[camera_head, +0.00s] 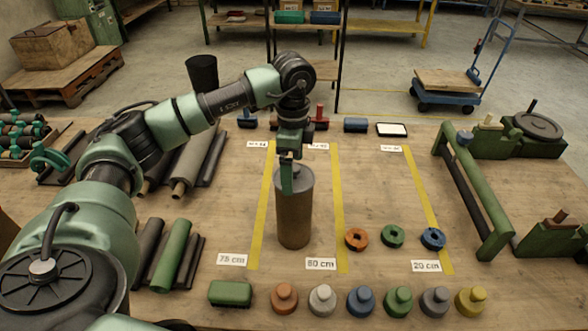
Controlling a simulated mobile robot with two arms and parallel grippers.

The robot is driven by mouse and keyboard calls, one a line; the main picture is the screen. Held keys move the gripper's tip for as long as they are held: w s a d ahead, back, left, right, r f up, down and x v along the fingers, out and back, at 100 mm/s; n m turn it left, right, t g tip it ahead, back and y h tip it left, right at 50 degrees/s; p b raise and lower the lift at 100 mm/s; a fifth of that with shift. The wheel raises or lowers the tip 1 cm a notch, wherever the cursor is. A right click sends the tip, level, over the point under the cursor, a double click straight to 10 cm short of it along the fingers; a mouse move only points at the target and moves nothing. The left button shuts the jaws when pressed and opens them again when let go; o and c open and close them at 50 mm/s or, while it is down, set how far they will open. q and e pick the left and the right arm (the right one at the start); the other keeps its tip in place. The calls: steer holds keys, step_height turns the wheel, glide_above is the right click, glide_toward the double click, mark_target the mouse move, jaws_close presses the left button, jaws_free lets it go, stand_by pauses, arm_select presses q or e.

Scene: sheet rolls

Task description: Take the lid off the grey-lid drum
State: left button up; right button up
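The drum (294,215) is a tall brown cylinder standing upright on the wooden table, between two yellow tape lines. Its grey lid (304,176) is on top. My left gripper (287,185) points down at the lid from above, and its green finger overlaps the left part of the lid and the drum's upper rim. I see the fingers nearly edge-on, so I cannot tell whether they are open or shut, or whether they touch the lid. My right gripper is out of view.
Several coloured knobbed pieces (360,300) line the front edge, with a green block (230,293) at their left. Three rings (392,236) lie right of the drum. Dark and green rolls (173,255) lie left. A green roller frame (472,190) stands right. Bare table surrounds the drum.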

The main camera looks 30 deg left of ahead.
arm_select(q)
steer(key=shift+f, duration=0.45)
steer(key=c, duration=1)
